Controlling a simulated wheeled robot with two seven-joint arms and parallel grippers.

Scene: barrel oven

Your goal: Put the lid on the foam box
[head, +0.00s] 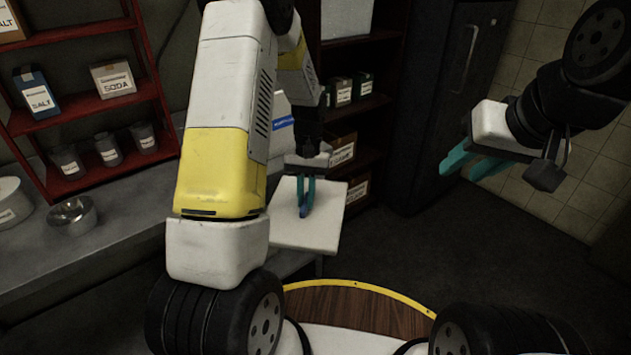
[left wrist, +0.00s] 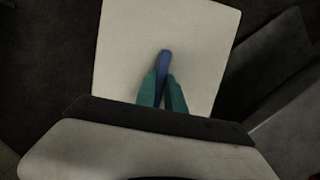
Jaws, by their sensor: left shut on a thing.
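A flat white square lid (head: 325,235) hangs over the floor just past the grey counter's end in the head view. It also fills the upper middle of the left wrist view (left wrist: 200,40). My left gripper (head: 305,208) points down at the lid, its teal fingers shut on the lid's blue handle (left wrist: 163,62). A white box with a blue label (head: 283,124), which looks like the foam box, stands behind my left arm and is mostly hidden; its opening cannot be seen. My right gripper (head: 460,174) is open and empty, raised at the right.
A grey counter (head: 110,235) runs along the left, with a metal bowl (head: 72,214) on it. Red shelves (head: 85,105) hold boxes and cups above it. A dark shelf unit with boxes and a dark cabinet (head: 448,100) stand behind. The floor at the right is clear.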

